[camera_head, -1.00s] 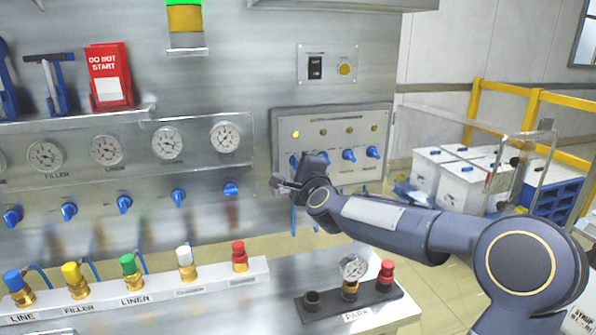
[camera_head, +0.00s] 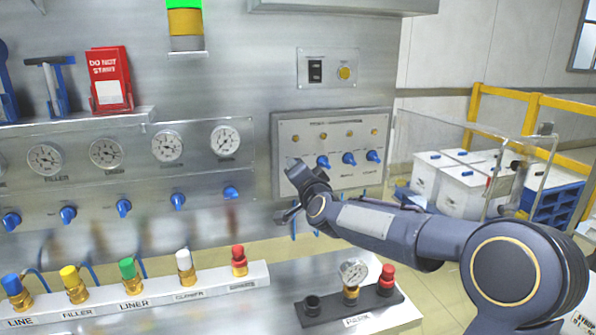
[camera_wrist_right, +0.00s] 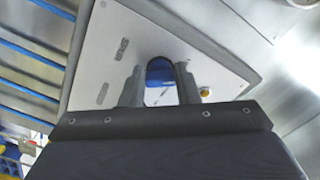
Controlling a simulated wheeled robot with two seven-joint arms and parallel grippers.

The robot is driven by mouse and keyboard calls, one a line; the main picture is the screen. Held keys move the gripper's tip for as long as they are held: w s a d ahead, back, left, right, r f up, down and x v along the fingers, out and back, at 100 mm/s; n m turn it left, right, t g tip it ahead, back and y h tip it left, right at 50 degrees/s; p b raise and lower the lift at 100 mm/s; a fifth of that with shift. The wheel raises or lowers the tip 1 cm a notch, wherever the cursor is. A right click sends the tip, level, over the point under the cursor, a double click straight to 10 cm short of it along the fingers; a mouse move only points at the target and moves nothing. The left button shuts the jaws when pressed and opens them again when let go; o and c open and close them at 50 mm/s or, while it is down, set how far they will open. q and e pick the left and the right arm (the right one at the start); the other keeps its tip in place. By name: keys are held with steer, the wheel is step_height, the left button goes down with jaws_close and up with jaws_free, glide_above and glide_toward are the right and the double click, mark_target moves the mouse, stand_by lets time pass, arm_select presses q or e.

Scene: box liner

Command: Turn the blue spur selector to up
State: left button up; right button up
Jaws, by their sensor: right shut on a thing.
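My right gripper (camera_wrist_right: 160,84) is shut on a blue selector knob (camera_wrist_right: 160,72), which shows between its two fingers in the wrist view. In the head view this gripper (camera_head: 294,166) is at the left end of the knob row on the right-hand panel (camera_head: 345,123), and it hides the held knob there. Three other blue knobs, the nearest of them (camera_head: 323,162), stand to its right, with a small lamp above each. The leftmost lamp (camera_head: 296,139) looks dull. The knob's pointing direction is hidden, and the labels are too blurred to read. My left gripper is out of view.
A switch plate (camera_head: 328,68) sits above the panel. Another row of blue knobs (camera_head: 124,208) and several gauges (camera_head: 168,146) are to the left. A shelf of coloured couplings (camera_head: 133,294) and a black holder (camera_head: 347,304) are below. White bins (camera_head: 464,184) stand at the right.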

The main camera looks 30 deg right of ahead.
steer(key=shift+n, duration=0.9)
steer(key=shift+f, duration=0.1)
steer(key=o, duration=1)
steer(key=shift+c, duration=0.2)
steer(key=shift+s, duration=0.15)
steer(key=b+v, duration=0.1)
steer(key=v, duration=0.6)
steer(key=shift+s, duration=0.3)
steer(key=shift+a, duration=0.1)
